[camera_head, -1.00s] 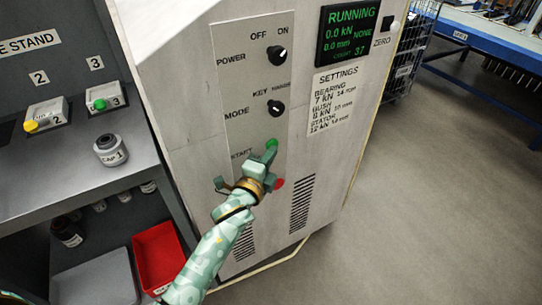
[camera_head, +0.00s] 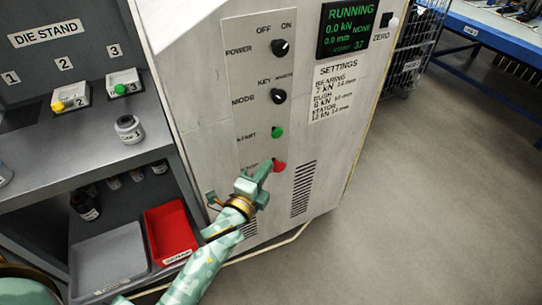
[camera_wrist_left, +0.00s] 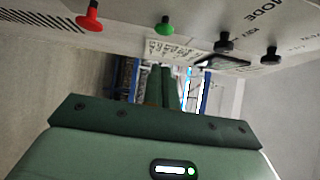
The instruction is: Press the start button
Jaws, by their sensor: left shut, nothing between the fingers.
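The green start button (camera_head: 277,132) sits on the machine's control panel (camera_head: 262,70), beside the label START. It also shows in the left wrist view (camera_wrist_left: 164,26). The red stop button (camera_head: 279,166) is below it, and it shows at the upper left of the wrist view (camera_wrist_left: 90,17). The display (camera_head: 348,28) reads RUNNING. My left gripper (camera_head: 265,169) is shut and empty, just left of the red button in the head view; whether they touch I cannot tell. In the wrist view the closed fingers (camera_wrist_left: 164,88) point past the panel. My right gripper is not in view.
Power (camera_head: 281,47) and mode (camera_head: 278,96) knobs sit above the buttons. At left, the die stand shelf (camera_head: 60,160) holds several small items, with a red bin (camera_head: 171,233) and a grey tray (camera_head: 108,262) below. Floor at right is clear.

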